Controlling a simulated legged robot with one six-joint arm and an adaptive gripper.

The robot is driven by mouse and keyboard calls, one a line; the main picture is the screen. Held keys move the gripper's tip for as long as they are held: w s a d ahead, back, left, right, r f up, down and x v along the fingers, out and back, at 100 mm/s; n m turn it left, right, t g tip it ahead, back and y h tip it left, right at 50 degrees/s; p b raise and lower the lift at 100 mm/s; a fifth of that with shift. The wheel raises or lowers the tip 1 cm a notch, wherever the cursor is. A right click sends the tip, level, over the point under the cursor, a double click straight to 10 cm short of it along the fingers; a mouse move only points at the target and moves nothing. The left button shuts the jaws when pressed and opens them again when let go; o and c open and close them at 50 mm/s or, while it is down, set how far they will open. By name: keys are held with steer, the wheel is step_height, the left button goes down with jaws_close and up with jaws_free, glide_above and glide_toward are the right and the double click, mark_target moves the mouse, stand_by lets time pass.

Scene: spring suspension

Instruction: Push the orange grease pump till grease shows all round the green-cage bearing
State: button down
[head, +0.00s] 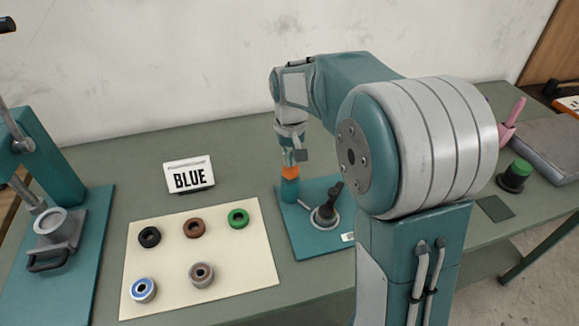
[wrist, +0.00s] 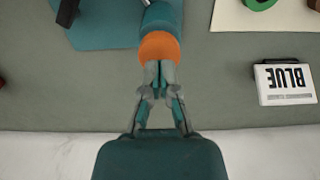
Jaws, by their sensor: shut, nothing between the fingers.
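The orange grease pump (head: 290,172) is a round orange knob on a teal cylinder, at the back left of a teal base plate (head: 312,245). It also shows in the wrist view (wrist: 160,46). My gripper (head: 291,160) is shut and empty, directly above the orange knob. In the wrist view its closed fingertips (wrist: 158,66) overlap the knob's edge; I cannot tell whether they touch. A green ring bearing (head: 238,218) lies on the cream mat (head: 262,270), and no grease is visible on it. A grey round seat with a black cone (head: 326,214) stands on the plate.
Black, brown, blue and grey-brown bearings lie on the mat. A "BLUE" sign (head: 189,176) stands behind it. A teal press (head: 60,225) is at left. A green-topped black pot (head: 515,175) is at right. My arm hides part of the bench's right middle.

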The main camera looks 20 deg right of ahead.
mark_target(290, 168)
steer(key=shift+r, duration=3.15)
steer(key=s+r+t, duration=0.1)
steer(key=s+t, duration=0.4)
steer(key=s, duration=1.9)
steer(key=shift+t, duration=0.3)
steer(key=shift+r, duration=0.1)
